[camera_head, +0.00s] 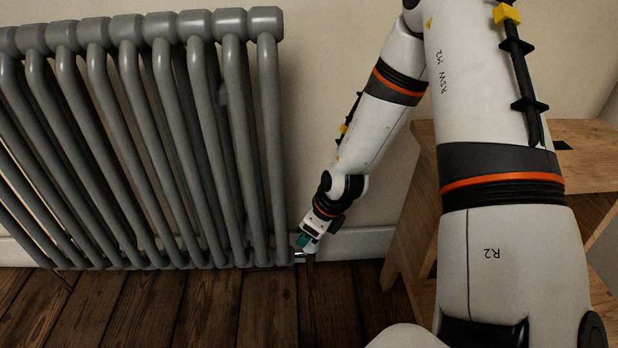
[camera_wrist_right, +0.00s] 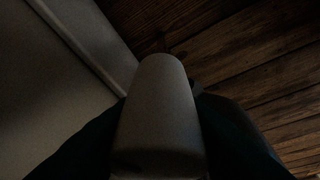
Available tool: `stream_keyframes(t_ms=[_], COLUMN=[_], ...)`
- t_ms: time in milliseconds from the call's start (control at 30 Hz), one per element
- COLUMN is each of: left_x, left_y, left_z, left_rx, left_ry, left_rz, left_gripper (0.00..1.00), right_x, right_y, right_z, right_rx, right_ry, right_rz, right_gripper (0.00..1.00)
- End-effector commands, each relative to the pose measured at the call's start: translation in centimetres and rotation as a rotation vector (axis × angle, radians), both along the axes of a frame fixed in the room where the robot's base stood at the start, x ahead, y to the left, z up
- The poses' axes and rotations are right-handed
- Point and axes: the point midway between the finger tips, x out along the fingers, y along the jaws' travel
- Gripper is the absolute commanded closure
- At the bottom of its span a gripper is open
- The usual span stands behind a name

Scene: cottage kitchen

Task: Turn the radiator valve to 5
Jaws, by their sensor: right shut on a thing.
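The grey column radiator (camera_head: 190,130) stands against the wall at the left of the head view. The radiator valve (camera_head: 299,256) is at its lower right end, low above the floor, and mostly hidden by my right gripper (camera_head: 304,243). In the right wrist view the pale rounded valve head (camera_wrist_right: 160,110) fills the middle, with the dark fingers of my right gripper (camera_wrist_right: 160,150) on both sides of it. The right gripper is shut on the valve head. No number or mark on the valve can be read. My left gripper is not in view.
A wooden piece of furniture (camera_head: 575,155) stands at the right, partly hidden behind my right arm. The dark plank floor (camera_head: 215,310) is clear in front of the radiator. A white skirting board (camera_head: 355,243) runs along the wall behind the gripper.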

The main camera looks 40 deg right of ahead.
Motion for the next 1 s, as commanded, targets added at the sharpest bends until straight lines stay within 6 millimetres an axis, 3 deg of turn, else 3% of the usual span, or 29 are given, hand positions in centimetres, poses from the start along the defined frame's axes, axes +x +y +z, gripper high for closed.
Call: stream_keyframes(t_ms=[67, 100, 233, 567, 1000], left_x=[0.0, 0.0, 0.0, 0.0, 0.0], left_y=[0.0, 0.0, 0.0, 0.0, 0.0], left_z=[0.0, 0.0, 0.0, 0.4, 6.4], left_rx=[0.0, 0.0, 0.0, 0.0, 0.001], left_ry=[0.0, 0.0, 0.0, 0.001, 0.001], left_rz=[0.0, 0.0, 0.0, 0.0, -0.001], left_gripper=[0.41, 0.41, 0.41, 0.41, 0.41], right_x=[0.1, 0.1, 0.1, -0.1, -3.0], right_y=[-0.1, -0.1, 0.0, -0.1, -1.0], right_z=[0.0, 0.0, 0.0, 0.5, 8.6], right_rx=[-0.002, -0.002, -0.001, 0.0, -0.001], right_ry=[-0.003, -0.003, -0.001, -0.001, -0.002], right_rz=[0.001, 0.001, 0.001, 0.002, 0.002], right_gripper=[0.85, 0.59, 0.41, 0.41, 0.41])
